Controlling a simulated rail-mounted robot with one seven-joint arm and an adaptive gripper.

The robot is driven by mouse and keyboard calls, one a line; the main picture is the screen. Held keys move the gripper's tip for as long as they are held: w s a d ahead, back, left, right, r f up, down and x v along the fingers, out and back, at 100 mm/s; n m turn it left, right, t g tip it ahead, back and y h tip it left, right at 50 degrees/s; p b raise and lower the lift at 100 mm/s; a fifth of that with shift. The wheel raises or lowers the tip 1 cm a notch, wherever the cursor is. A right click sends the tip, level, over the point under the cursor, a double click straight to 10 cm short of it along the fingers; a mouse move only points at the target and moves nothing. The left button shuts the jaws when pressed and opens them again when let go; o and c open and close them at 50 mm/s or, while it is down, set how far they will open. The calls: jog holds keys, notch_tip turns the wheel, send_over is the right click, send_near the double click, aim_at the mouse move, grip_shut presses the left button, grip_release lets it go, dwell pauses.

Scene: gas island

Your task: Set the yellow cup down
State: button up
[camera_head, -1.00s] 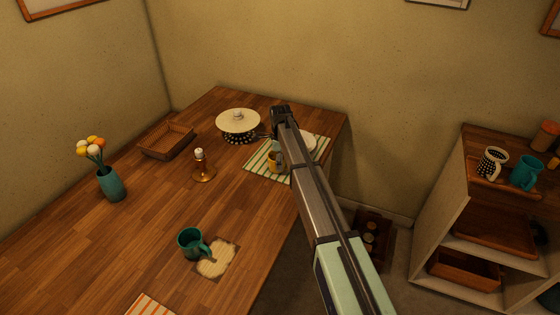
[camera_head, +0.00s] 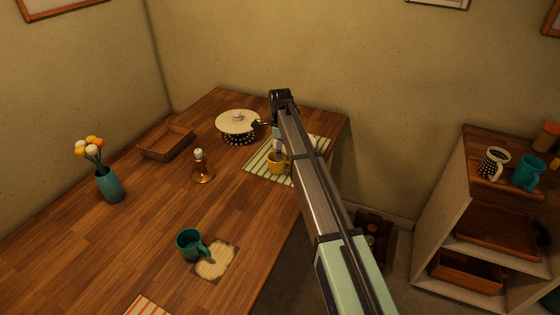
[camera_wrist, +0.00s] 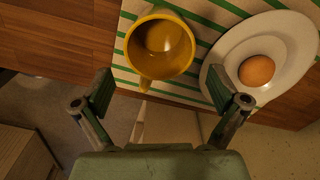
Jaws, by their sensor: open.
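The yellow cup (camera_head: 278,163) stands upright on a green-and-white striped placemat (camera_head: 262,165) near the table's right edge. In the wrist view the yellow cup (camera_wrist: 160,47) is seen from above and looks empty, with its handle toward my gripper. My gripper (camera_wrist: 165,88) is open, its two fingers spread wide and apart from the cup. No finger touches the cup in that view. In the head view my arm hides part of the placemat, and the gripper's fingers are hard to make out.
A white plate (camera_wrist: 223,78) with an egg (camera_wrist: 256,71) lies right of the cup. A lidded dotted pot (camera_head: 238,125), a candle holder (camera_head: 203,172), a basket (camera_head: 166,143), a flower vase (camera_head: 110,185) and a teal mug (camera_head: 190,243) stand on the table. A shelf (camera_head: 435,220) is at right.

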notch_tip(320, 180, up, 6)
jog(key=shift+b, duration=0.45)
